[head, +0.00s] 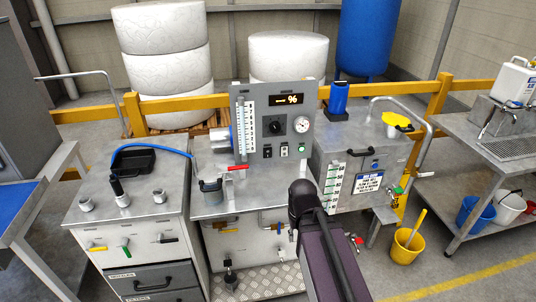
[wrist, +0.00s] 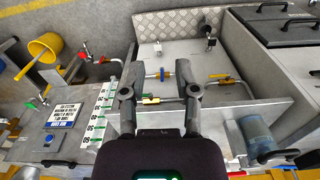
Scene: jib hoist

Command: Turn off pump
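A grey control panel (head: 257,98) stands upright on the middle metal bench. It carries a display (head: 288,99) showing a dash and a percent sign, a black knob (head: 274,124), a round gauge (head: 302,124) and a row of small switches (head: 284,150) along its lower edge. Their positions are too small to read. My gripper (wrist: 163,48) is open and empty in the wrist view, pointing toward the bench's lower front with pipes and valves. In the head view it is hidden behind my arm.
A red-handled valve (head: 236,168) and a clear cup (head: 210,190) stand before the panel. Coloured valve handles (head: 125,247) line the left cabinet's front. A tank with a label (head: 368,183) stands right; a yellow bucket (head: 408,243) is on the floor beside it.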

